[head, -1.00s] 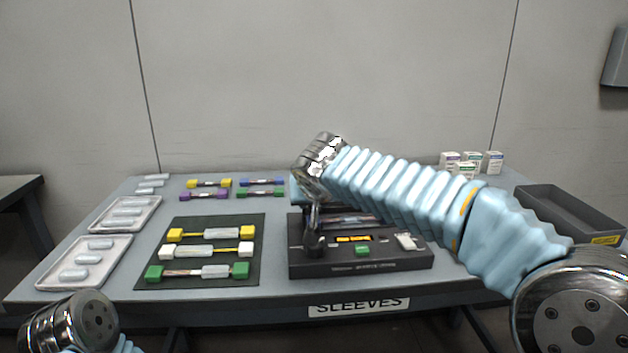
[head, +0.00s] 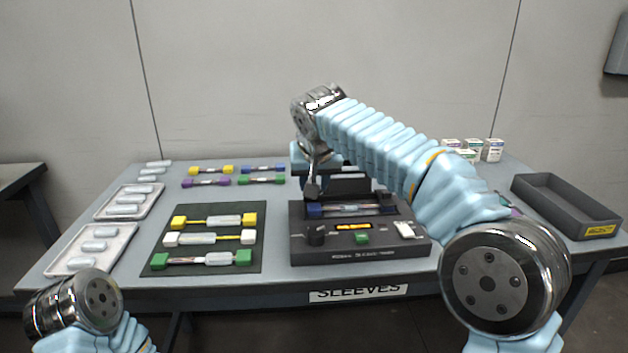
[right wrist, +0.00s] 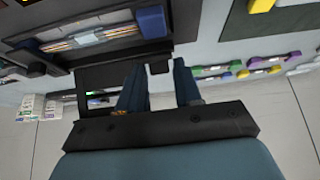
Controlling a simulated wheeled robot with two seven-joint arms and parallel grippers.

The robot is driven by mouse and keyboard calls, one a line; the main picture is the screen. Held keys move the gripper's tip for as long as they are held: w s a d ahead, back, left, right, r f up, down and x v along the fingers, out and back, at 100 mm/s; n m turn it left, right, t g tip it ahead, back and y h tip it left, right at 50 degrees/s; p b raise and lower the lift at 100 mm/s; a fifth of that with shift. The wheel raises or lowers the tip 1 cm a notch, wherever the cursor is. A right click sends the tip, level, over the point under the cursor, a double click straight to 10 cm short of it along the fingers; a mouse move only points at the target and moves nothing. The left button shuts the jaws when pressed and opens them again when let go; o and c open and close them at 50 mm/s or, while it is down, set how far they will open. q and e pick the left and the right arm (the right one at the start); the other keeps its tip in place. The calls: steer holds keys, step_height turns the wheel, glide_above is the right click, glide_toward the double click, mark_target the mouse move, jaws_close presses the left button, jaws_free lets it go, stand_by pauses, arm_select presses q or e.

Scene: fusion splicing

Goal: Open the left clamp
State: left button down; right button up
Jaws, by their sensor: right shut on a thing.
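The fusion splicer (head: 365,246) is a dark box at the table's front middle, with a blue-ended fibre piece (head: 350,210) in its slot. My right gripper (head: 312,188) is above the splicer's left rear, reaching down from the raised right wrist. In the right wrist view its two fingers (right wrist: 160,82) stand a little apart around a small dark piece (right wrist: 157,67), which appears to be the left clamp's end. The fingers mostly hide the clamp. The blue end block (right wrist: 152,22) also shows there. My left gripper is out of view; only its arm shows at lower left.
A dark mat (head: 255,225) with yellow, white and green-ended pieces lies left of the splicer. White trays (head: 75,265) hold sleeves farther left. A dark bin (head: 560,195) and small boxes (head: 490,150) are at the right. Blue, purple, yellow and green-ended pieces lie behind the mat.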

steer(key=o, duration=0.9)
steer(key=shift+c, duration=0.2)
steer(key=v, duration=1.4)
steer(key=shift+w+f, duration=0.1)
